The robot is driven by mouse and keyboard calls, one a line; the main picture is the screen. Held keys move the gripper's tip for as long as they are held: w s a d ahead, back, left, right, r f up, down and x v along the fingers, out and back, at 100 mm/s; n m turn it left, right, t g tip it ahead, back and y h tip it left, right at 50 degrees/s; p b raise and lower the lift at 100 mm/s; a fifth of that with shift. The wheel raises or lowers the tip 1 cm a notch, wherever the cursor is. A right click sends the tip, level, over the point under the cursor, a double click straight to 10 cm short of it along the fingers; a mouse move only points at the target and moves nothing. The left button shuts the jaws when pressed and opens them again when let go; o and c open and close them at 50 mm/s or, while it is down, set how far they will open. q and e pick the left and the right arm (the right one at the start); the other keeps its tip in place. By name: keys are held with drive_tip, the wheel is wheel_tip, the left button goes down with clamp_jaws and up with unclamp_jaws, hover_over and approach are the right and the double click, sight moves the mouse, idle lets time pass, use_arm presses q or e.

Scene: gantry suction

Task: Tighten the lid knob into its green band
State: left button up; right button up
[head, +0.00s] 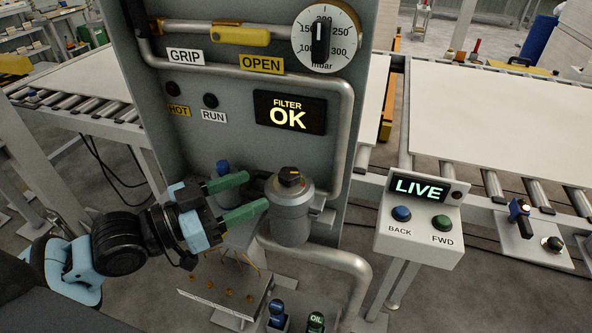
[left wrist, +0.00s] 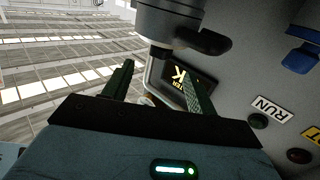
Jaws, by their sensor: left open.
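The lid knob (head: 290,177) is dark with an orange mark and sits on the lid of the grey filter canister (head: 291,219). I cannot make out a green band around it. My left gripper (head: 255,191) is open, its two green fingers pointing right, just left of the canister and lid. Nothing shows between the fingers. In the left wrist view both fingers of the left gripper (left wrist: 160,80) stand apart, with the filter display behind them. A grey rounded body with a dark part shows above them; I cannot tell which part it is. My right gripper is not in view.
The grey panel (head: 222,75) behind carries the filter display (head: 290,113) reading OK, a gauge (head: 325,35) and pipes. A blue-topped fitting (head: 223,168) stands behind the fingers. A control box (head: 419,218) reading LIVE is at the right. A small rack (head: 222,292) stands below.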

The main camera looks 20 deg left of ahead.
sight(279, 179)
use_arm(q)
drive_tip(key=shift+w+d+r, duration=0.1)
drive_tip(key=shift+w+d, duration=0.05)
drive_tip(key=shift+w, duration=0.1)
drive_tip(key=p+x, duration=0.1)
drive_tip(key=x, duration=0.4)
drive_tip(key=shift+w+d, duration=0.15)
drive_tip(key=shift+d, duration=0.05)
drive_tip(key=shift+w+d, duration=0.5)
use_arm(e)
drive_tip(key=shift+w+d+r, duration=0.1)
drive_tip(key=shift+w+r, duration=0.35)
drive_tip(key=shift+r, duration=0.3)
use_arm(q)
drive_tip(key=c, duration=1)
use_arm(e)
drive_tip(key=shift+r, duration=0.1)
